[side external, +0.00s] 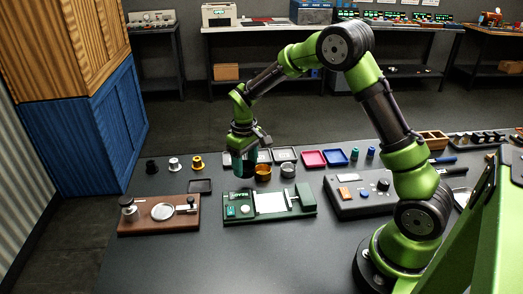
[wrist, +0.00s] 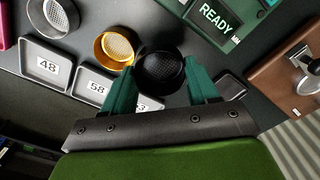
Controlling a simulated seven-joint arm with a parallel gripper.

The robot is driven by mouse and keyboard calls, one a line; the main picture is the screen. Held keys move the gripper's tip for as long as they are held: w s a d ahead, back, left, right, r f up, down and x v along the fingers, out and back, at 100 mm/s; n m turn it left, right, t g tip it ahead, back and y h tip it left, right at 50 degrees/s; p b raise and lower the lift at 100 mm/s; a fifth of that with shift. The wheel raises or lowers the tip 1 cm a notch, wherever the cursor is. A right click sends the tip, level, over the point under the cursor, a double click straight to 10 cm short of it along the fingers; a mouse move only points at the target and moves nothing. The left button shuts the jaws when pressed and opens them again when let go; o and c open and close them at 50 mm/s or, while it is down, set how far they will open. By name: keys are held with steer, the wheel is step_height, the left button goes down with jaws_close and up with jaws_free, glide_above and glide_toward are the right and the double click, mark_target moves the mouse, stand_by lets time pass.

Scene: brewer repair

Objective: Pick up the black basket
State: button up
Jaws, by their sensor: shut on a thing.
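The black basket (wrist: 160,70) is a small round dark cup in the wrist view, between the two green fingers of my gripper (wrist: 163,84). The fingers are shut on its sides. In the side view my gripper (side external: 244,168) points down near the table, behind the green brewer base, and the black basket is hard to make out there. I cannot tell whether the basket touches the table. A gold basket (wrist: 115,48) sits close beside it, and a silver basket (wrist: 54,17) is farther left in the wrist view.
Labelled grey trays (wrist: 45,64) lie beside the baskets. The green base with a READY sign (wrist: 213,20) and a brown base (side external: 160,214) stand close by. The table front is clear.

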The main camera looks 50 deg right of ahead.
steer(key=s, duration=0.4)
steer(key=s+a, duration=0.1)
steer(key=s, duration=0.3)
steer(key=s+r, duration=0.1)
steer(key=s, duration=0.3)
steer(key=shift+s+a, duration=0.2)
steer(key=shift+a+f, duration=0.25)
steer(key=shift+a, duration=0.05)
steer(key=shift+w+a+f, duration=0.35)
steer(key=shift+a+f, duration=0.3)
steer(key=shift+f, duration=0.2)
steer(key=shift+f, duration=0.55)
stand_by(1.1)
